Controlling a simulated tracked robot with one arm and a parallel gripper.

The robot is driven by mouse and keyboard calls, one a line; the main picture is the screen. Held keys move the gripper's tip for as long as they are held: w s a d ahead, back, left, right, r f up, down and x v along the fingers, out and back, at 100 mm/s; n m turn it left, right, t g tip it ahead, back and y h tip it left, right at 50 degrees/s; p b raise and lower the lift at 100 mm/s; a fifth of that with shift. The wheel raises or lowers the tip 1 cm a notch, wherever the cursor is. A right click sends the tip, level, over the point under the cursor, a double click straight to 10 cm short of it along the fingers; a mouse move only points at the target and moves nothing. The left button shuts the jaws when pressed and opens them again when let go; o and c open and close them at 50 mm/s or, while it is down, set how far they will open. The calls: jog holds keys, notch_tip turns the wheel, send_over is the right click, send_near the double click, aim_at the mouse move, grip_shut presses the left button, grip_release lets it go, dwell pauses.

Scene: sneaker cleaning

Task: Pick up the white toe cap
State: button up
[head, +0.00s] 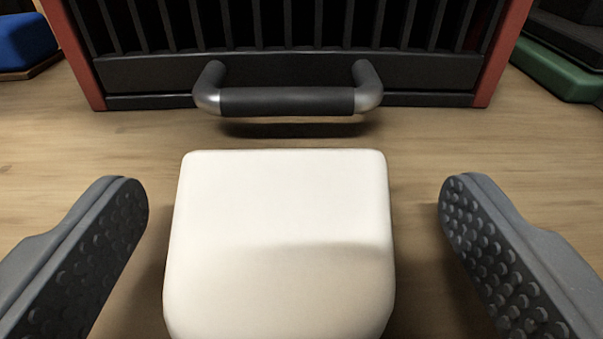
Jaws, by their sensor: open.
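The white toe cap (282,225) is a smooth, rounded off-white block in the lower middle of the head view. It rests on the wooden surface, and its near end is cut off by the bottom edge of the picture. My gripper (292,205) is open, with one grey finger with a studded pad to the left of the toe cap and the other to its right. Bare wood shows between each finger and the toe cap, so neither finger appears to touch it.
A black slatted unit with red side posts (499,50) stands just behind the toe cap, and its grey bar handle (287,101) sticks out towards it. A blue item (25,40) is at far left, a green one (555,68) at far right. The wooden surface (150,140) is otherwise clear.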

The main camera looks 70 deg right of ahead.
jog(key=shift+w+d, duration=0.15)
jog(key=shift+d, duration=0.15)
jog(key=c, duration=1.1)
